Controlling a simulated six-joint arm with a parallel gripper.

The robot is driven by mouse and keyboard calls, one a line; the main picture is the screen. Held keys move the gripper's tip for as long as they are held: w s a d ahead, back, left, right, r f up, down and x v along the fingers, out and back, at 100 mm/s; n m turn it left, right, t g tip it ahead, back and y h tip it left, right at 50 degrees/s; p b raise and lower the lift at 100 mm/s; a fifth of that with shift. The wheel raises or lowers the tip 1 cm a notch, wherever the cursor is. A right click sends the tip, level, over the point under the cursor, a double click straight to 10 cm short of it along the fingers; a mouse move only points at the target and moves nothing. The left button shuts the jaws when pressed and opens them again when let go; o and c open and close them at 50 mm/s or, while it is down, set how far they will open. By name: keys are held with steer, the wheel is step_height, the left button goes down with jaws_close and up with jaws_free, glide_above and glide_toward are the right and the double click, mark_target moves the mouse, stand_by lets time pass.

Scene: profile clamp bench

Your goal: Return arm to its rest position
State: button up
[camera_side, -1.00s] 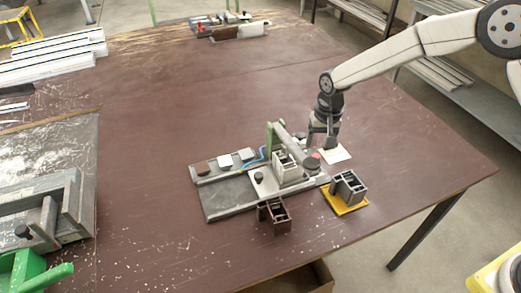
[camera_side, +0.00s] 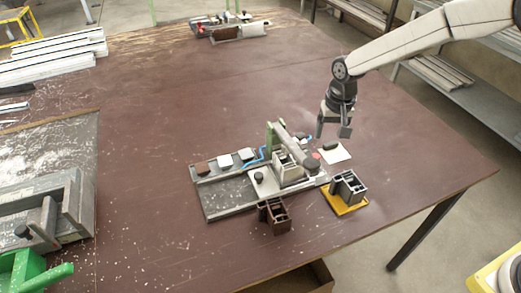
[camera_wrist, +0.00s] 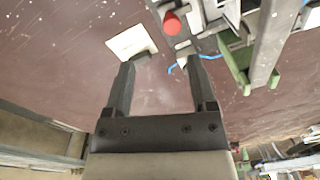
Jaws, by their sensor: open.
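My gripper (camera_side: 333,134) hangs open and empty above the table, behind the white card (camera_side: 335,153). In the wrist view its two fingers (camera_wrist: 160,64) are spread apart with nothing between them. The clamp fixture (camera_side: 228,198) stands on the table to the left of the gripper. Its green-and-grey clamp arm (camera_side: 290,140) reaches over a pale profile piece (camera_side: 289,172). A red knob (camera_side: 316,156) sits at the fixture's right end and also shows in the wrist view (camera_wrist: 172,22). A small dark piece (camera_side: 331,146) lies at the card's far edge.
A grey profile (camera_side: 348,186) stands on a yellow pad (camera_side: 346,207) at the front right. A brown profile (camera_side: 275,216) stands in front of the fixture. Tools (camera_side: 230,28) lie at the far edge. The table behind the fixture is clear.

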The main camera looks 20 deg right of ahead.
steer(key=s+d+r+n+t, duration=0.1)
steer(key=s+d, duration=0.4)
steer(key=s, duration=0.5)
steer(key=s+d+r+n+t, duration=0.1)
steer(key=s+d, duration=0.3)
steer(key=s, duration=0.7)
steer(key=shift+d+r+n, duration=0.4)
steer(key=shift+r+n, duration=0.5)
